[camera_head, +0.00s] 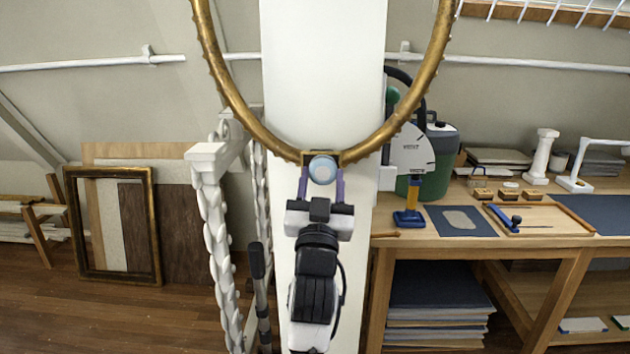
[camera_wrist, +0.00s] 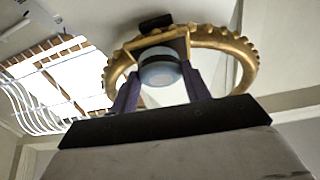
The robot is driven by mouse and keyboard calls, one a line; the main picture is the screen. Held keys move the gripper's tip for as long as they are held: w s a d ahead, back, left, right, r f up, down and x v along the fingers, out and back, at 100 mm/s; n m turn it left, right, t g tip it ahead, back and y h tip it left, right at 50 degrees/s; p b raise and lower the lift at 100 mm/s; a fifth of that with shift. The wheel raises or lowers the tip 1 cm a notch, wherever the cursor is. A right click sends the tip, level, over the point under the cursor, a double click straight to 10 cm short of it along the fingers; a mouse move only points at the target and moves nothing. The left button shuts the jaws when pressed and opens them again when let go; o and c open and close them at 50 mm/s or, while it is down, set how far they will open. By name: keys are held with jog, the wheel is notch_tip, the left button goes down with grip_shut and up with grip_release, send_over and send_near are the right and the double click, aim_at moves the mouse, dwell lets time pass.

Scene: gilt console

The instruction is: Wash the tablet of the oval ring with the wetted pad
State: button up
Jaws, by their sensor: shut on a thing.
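The gilt oval ring (camera_head: 230,95) hangs in front of a white upright panel, its top cut off in the head view. The pad covers most of the tablet's face in the head view. In the wrist view the pad (camera_wrist: 160,70) sits just under the gold tablet (camera_wrist: 180,46). I cannot tell whether they touch.
A workbench (camera_head: 480,236) on the right holds a green canister (camera_head: 436,165), a blue-based stand (camera_head: 409,217) and a wooden tray (camera_head: 541,232). A twisted white column (camera_head: 215,250) stands close left of my arm. Frames (camera_head: 75,225) lean on the left wall.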

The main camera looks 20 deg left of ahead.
jog(key=shift+w+d, duration=0.25)
jog(key=shift+d, duration=0.35)
jog(key=shift+w+d, duration=0.25)
jog(key=shift+d, duration=0.35)
jog(key=shift+s+a+b, duration=0.2)
jog(key=shift+s+a, duration=0.1)
jog(key=shift+a, duration=0.65)
jog(key=shift+s+a+b, duration=0.2)
jog(key=shift+s+a, duration=0.05)
jog(key=shift+a, duration=0.7)
jog(key=shift+s+a+b, duration=0.2)
jog(key=shift+s+a, duration=0.1)
jog(key=shift+a, duration=0.65)
jog(key=shift+r, duration=0.1)
jog(key=shift+d, duration=0.1)
jog(key=shift+w+d+p, duration=0.2)
jog(key=shift+d+p, duration=0.1)
jog(key=shift+d, duration=0.35)
jog(key=shift+w+d+p, duration=0.15)
jog(key=shift+w+d, duration=0.05)
jog(key=shift+d, duration=0.5)
jog(key=shift+w+d+p, duration=0.1)
jog(key=shift+w+d, duration=0.15)
jog(key=shift+d, duration=0.5)
jog(key=shift+w+d+p, duration=0.15)
jog(key=shift+w+d, duration=0.05)
jog(key=shift+d, duration=0.5)
jog(key=shift+a, duration=0.1)
